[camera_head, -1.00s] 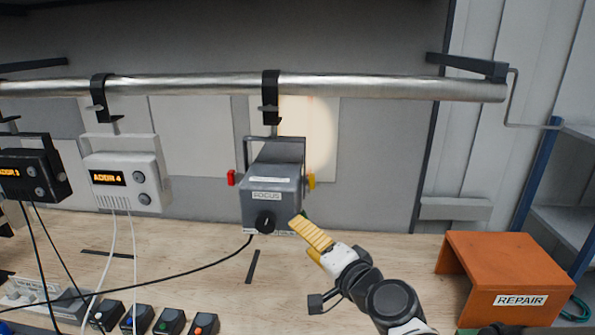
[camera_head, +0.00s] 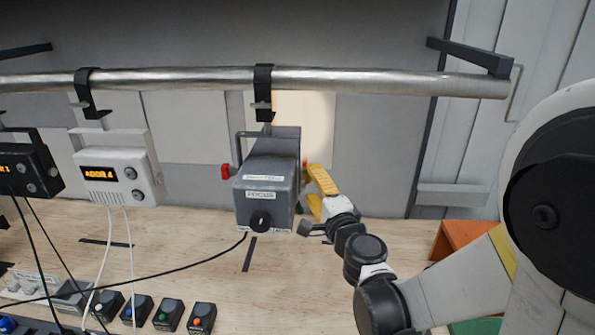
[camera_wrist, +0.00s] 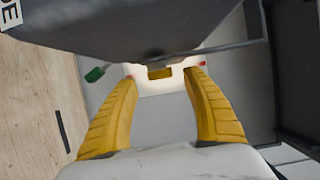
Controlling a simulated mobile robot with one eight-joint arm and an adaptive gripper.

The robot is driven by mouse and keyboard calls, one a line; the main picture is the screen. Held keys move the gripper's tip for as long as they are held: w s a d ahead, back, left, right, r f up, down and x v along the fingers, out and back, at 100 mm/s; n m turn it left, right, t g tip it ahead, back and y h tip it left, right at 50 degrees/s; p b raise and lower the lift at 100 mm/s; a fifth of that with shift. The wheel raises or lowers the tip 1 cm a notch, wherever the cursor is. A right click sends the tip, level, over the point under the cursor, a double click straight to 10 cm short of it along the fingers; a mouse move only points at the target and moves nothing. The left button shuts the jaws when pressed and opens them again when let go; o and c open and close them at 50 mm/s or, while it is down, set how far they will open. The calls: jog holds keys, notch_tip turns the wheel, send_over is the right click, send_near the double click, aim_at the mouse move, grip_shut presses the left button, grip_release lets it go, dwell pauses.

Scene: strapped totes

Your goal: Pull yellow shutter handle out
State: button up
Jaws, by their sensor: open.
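The grey lamp housing labelled FOCUS (camera_head: 268,180) hangs from the metal pipe by a black clamp. The yellow shutter handle (camera_wrist: 160,73) is a small block at the housing's edge in the wrist view. In the head view I cannot make it out behind my fingers. My gripper (camera_head: 310,184) is at the housing's right side, its yellow fingers spread. In the wrist view my gripper (camera_wrist: 162,77) is open, with the handle between and just beyond the fingertips. I cannot tell whether either finger touches it. A red handle (camera_head: 225,171) is on the housing's left side.
The metal pipe (camera_head: 370,82) runs across above. A white unit (camera_head: 115,174) hangs at left, with cables. Several button boxes (camera_head: 168,316) stand on the wooden bench. An orange stand (camera_head: 462,240) is at right.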

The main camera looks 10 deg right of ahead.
aim_at(309, 178)
jog(key=shift+w+a, duration=0.15)
jog(key=shift+w, duration=2.15)
